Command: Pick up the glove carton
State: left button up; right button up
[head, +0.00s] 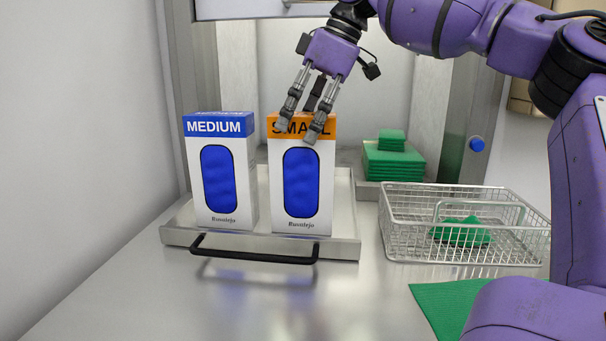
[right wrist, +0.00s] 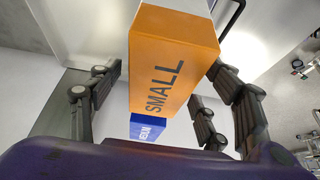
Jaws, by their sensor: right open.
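Two white cartons with blue windows stand upright on a metal tray (head: 340,246). The left carton (head: 222,180) has a blue top band reading MEDIUM. The right carton (head: 301,184) has an orange top band reading SMALL, partly hidden by my fingers. My right gripper (head: 298,131) is open, pointing down at the top of the SMALL carton. In the right wrist view, the SMALL carton's orange top (right wrist: 172,60) lies between the spread fingers, with no clear grip on it. The blue MEDIUM top (right wrist: 148,128) shows beyond it. My left gripper is not in view.
A wire basket (head: 465,250) with a green item (head: 461,232) stands right of the tray. A stack of green pads (head: 394,160) is behind it. A green mat (head: 440,304) lies at the front right. A black handle (head: 254,257) fronts the tray. The counter's front left is clear.

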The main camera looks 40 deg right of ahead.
jog(key=shift+f, duration=0.2)
dwell(0.5)
grip_shut()
dwell(0.5)
